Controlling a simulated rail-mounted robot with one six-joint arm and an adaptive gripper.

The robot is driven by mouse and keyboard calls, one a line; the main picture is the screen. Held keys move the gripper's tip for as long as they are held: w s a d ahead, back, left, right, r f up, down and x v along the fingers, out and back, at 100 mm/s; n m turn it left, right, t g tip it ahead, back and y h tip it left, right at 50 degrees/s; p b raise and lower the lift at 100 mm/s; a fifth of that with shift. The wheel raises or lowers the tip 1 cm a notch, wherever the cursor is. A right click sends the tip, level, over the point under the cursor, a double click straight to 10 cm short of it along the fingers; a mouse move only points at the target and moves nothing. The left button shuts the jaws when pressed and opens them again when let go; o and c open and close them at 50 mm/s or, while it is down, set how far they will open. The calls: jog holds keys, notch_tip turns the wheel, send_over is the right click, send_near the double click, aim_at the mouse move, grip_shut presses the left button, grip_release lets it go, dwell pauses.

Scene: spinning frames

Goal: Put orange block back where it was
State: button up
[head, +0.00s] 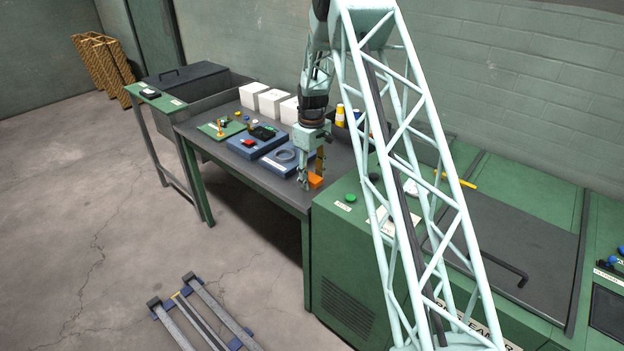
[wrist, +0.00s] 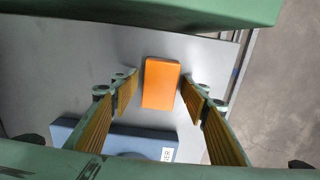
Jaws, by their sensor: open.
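The orange block (wrist: 161,84) lies on the grey table top in the wrist view, between the fingertips of my gripper (wrist: 160,92). A gap shows on both sides of it, wider on the left finger's side than I can judge exactly. In the head view the orange block (head: 316,181) sits near the table's front right end, beside the green machine. My gripper (head: 311,178) points down over it with its fingers open. One finger partly covers the block in the head view.
A blue tray (wrist: 115,137) with a ring shape lies close to the block. Another blue tray (head: 250,144), a green board (head: 222,129) and white boxes (head: 272,103) stand farther left. The green machine (head: 345,230) borders the table's right end.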

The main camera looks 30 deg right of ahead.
aim_at(312, 177)
notch_tip(312, 177, up, 12)
jog(key=p, duration=0.1)
jog(key=shift+p, duration=0.4)
dwell(0.8)
